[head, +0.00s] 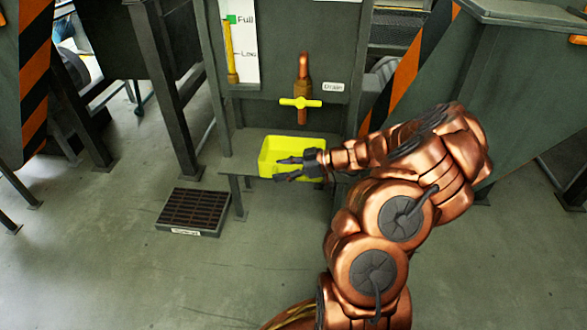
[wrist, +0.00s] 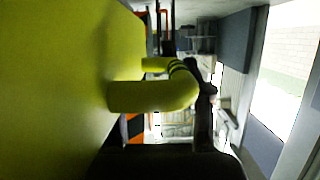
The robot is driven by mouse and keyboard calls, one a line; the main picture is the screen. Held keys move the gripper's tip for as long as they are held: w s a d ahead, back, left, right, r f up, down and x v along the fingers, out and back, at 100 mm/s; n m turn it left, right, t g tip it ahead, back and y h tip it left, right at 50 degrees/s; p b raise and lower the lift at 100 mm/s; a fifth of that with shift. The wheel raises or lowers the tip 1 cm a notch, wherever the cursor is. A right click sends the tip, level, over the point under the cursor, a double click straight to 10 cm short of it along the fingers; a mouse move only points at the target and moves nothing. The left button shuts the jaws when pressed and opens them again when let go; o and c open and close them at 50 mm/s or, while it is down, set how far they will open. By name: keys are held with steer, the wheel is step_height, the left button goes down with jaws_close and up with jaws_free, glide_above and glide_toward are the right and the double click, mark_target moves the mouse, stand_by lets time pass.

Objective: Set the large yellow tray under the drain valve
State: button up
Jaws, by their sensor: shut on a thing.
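The large yellow tray (head: 268,150) is on the grey shelf below the drain valve (head: 300,102), which has a yellow cross handle on a copper pipe. I cannot tell whether the tray rests fully on the shelf. My gripper (head: 278,169) is at the tray's near side, shut on its handle. In the wrist view the tray's yellow wall (wrist: 60,90) fills the left, and its looped handle (wrist: 150,97) sticks out to the dark fingers. My gripper hides part of the tray's near side in the head view.
A panel behind the tray carries a level gauge (head: 231,50) marked Full and Low, and a Drain label (head: 333,87). A floor grate (head: 193,211) lies left of the shelf. Dark steel legs stand at left, and a green-grey machine body (head: 500,90) at right. Open floor lies in front.

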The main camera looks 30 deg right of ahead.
steer(key=w+d, duration=0.1)
steer(key=d, duration=0.1)
steer(key=w+d+b, duration=0.1)
steer(key=w+d, duration=0.1)
steer(key=d, duration=0.1)
steer(key=shift+w+d+f, duration=0.1)
steer(key=shift+d+f, duration=0.25)
steer(key=shift+f+b, duration=1.1)
steer(key=shift+f, duration=0.7)
steer(key=shift+r, duration=0.1)
steer(key=o, duration=1.3)
